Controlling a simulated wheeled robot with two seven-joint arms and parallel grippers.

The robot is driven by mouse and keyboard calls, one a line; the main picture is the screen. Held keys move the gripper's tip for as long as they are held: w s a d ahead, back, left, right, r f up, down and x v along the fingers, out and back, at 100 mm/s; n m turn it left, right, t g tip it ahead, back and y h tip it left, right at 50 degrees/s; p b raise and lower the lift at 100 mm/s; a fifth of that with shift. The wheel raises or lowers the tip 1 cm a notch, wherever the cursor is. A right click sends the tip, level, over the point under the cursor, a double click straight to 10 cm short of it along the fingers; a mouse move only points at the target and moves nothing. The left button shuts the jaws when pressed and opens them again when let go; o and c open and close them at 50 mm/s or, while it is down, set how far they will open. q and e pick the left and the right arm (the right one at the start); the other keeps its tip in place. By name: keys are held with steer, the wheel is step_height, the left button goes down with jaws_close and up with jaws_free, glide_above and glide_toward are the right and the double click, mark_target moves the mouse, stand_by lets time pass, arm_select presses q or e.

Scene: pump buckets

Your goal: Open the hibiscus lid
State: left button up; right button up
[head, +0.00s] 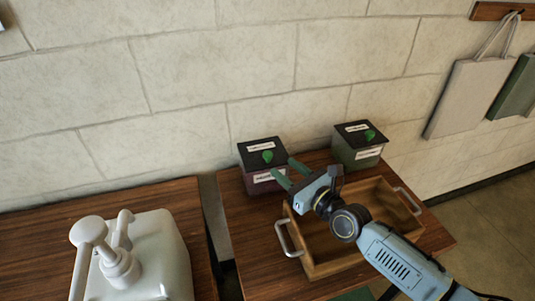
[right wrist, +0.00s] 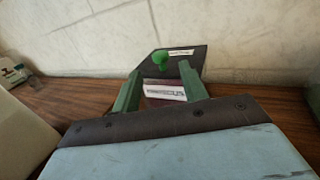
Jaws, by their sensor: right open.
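The hibiscus box (head: 259,183) is dark red, with a dark lid (head: 249,148) that lies on its top and bears a green knob (head: 267,156). In the right wrist view, its front label (right wrist: 165,92) appears to read hibiscus, and the lid (right wrist: 190,55) and knob (right wrist: 161,61) show straight ahead. My right gripper (head: 284,168) is open, its two green fingers pointing at this box from the front right. In the right wrist view the box front lies between the fingers (right wrist: 162,72), with nothing held. My left gripper is not in view.
A green lidded box (head: 358,152) with a green knob stands to the right. A wooden tray (head: 325,266) with metal handles lies under my right arm. A white pump bucket (head: 150,255) stands on the left table. The stone wall (head: 190,70) is close behind the boxes.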

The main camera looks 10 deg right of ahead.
mark_target(271, 157)
steer(key=b+x, duration=0.1)
steer(key=x, duration=0.5)
steer(key=shift+w+a, duration=0.2)
steer(key=shift+w, duration=0.1)
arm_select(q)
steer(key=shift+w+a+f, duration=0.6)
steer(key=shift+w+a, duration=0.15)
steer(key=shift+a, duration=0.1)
arm_select(e)
steer(key=shift+x, duration=0.75)
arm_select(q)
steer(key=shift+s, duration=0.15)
arm_select(e)
jaws_close()
